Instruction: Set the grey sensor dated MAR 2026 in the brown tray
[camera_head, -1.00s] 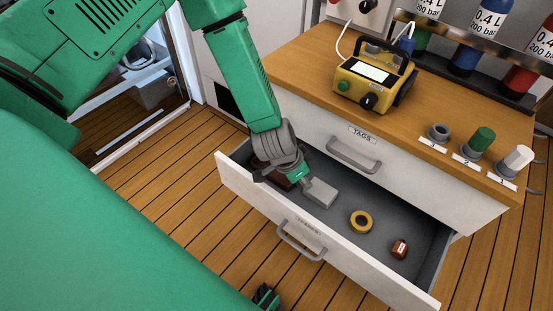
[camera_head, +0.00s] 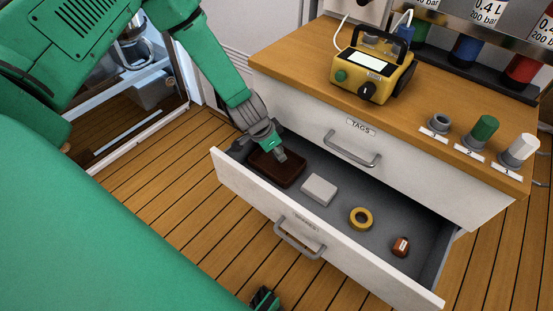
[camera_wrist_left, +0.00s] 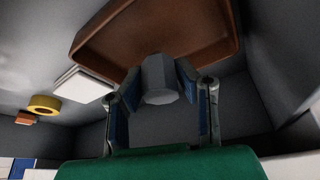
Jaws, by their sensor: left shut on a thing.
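My left gripper (camera_head: 274,148) is shut on a small grey sensor (camera_head: 281,156), which shows as a faceted grey body between the fingers in the left wrist view (camera_wrist_left: 159,80). No date can be read on it. The brown tray (camera_head: 288,180) lies at the left end of the open drawer.
The open drawer (camera_head: 335,235) also holds a pale grey box (camera_head: 319,189), a yellow ring (camera_head: 361,211) and a small red-brown item (camera_head: 400,246). On the wooden top stand a yellow device (camera_head: 374,75) and three numbered posts, one with a green cap (camera_head: 483,129).

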